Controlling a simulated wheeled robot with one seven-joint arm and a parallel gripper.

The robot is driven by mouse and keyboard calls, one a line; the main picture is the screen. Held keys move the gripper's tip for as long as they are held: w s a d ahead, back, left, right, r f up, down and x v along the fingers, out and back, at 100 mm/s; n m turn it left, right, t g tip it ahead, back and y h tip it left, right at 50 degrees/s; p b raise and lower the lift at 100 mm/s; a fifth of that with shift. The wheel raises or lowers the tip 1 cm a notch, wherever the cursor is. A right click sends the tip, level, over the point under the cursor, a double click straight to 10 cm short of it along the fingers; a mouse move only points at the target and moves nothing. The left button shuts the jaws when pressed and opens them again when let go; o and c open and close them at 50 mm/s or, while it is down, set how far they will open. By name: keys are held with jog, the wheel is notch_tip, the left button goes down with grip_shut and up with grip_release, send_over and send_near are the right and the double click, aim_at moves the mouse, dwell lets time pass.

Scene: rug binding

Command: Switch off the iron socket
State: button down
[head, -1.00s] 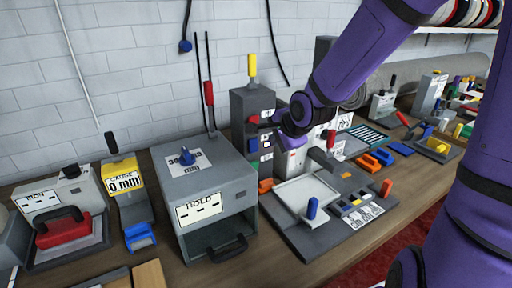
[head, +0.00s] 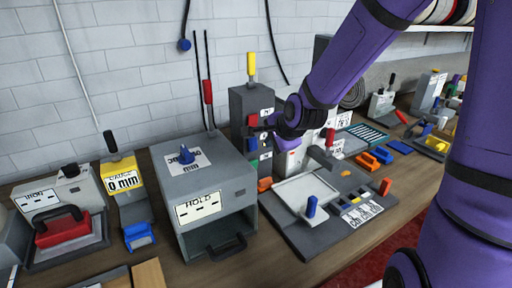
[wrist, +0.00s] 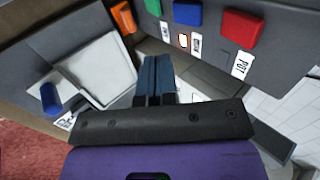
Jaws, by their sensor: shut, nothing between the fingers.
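A grey socket tower (head: 238,103) stands on the bench against the wall. Its face carries a red switch (head: 253,120), a blue switch (head: 252,144) and a green switch below. My gripper (wrist: 155,62) is shut and empty, in front of the tower and apart from the switches in the wrist view.
A grey box marked HOLD (head: 203,180) stands left of the tower. A press base with a pale tray (head: 300,188) and a blue handle (head: 311,206) lies to the right. Orange and blue blocks lie behind it.

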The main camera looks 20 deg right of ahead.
aim_at(252, 144)
jog(key=x, duration=0.3)
jog(key=w+x, duration=0.1)
jog(key=x, duration=0.2)
jog(key=r+x, duration=0.1)
jog(key=x, duration=0.2)
jog(key=shift+w+a+f, duration=0.2)
jog(key=shift+w+f, duration=0.05)
jog(key=shift+w, duration=0.15)
jog(key=shift+w+f, duration=0.1)
jog(key=shift+w, duration=0.45)
jog(key=shift+a, duration=0.1)
jog(key=shift+w+f, duration=0.1)
jog(key=shift+w, duration=0.15)
jog(key=shift+w+r, duration=0.15)
jog(key=shift+r, duration=0.8)
